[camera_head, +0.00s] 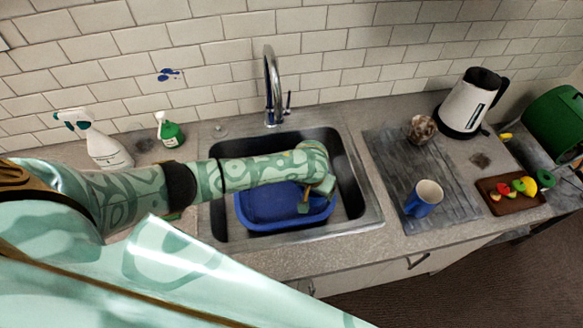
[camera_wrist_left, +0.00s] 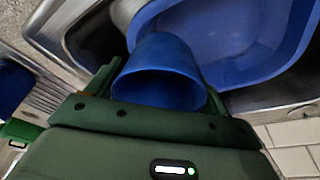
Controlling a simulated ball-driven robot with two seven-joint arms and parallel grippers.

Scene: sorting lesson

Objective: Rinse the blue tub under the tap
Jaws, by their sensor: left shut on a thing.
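The blue tub (camera_head: 262,212) sits in the dark sink basin (camera_head: 354,193), below the tap (camera_head: 271,85). It also shows in the left wrist view (camera_wrist_left: 235,40). My left gripper (camera_head: 316,198) is at the tub's right end. In the left wrist view, its fingers are shut on a blue cup-shaped thing (camera_wrist_left: 165,60) with its open end towards the camera. My left forearm covers the tub's far side. No running water shows. My right gripper is not in view.
A kettle (camera_head: 468,105) and a board with toy fruit (camera_head: 512,195) stand further right. Spray bottles (camera_head: 108,150) (camera_head: 169,131) stand left of the sink.

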